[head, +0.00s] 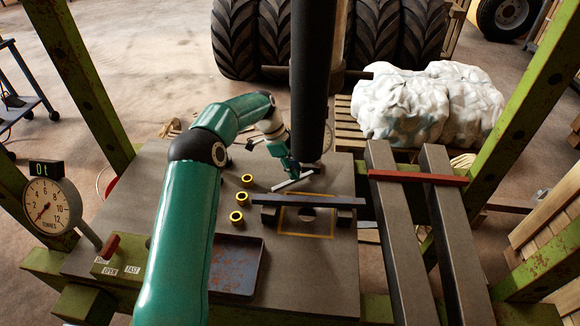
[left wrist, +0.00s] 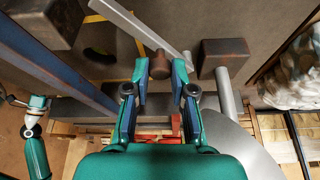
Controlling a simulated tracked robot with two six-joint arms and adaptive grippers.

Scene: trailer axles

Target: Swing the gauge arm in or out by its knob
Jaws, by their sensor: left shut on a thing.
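The gauge arm is a pale flat bar (head: 294,182) behind the dark crossbar in the head view. In the left wrist view the gauge arm (left wrist: 124,20) runs from the top left down to a brown round knob (left wrist: 160,64). My left gripper (left wrist: 161,68) has its two fingers on either side of this knob and is shut on it. In the head view my left gripper (head: 289,172) is small and partly behind a dark column, and the knob is hidden. A teal arm of mine shows at the left wrist view's left edge; its gripper is too small to read.
The dark crossbar (head: 308,201) lies on blocks over a yellow outline on the bench. Several brass rings (head: 237,216) and a rusty tray (head: 236,266) are to its left. Two long beams (head: 455,235) lie to the right. A dial gauge (head: 52,206) stands at the left.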

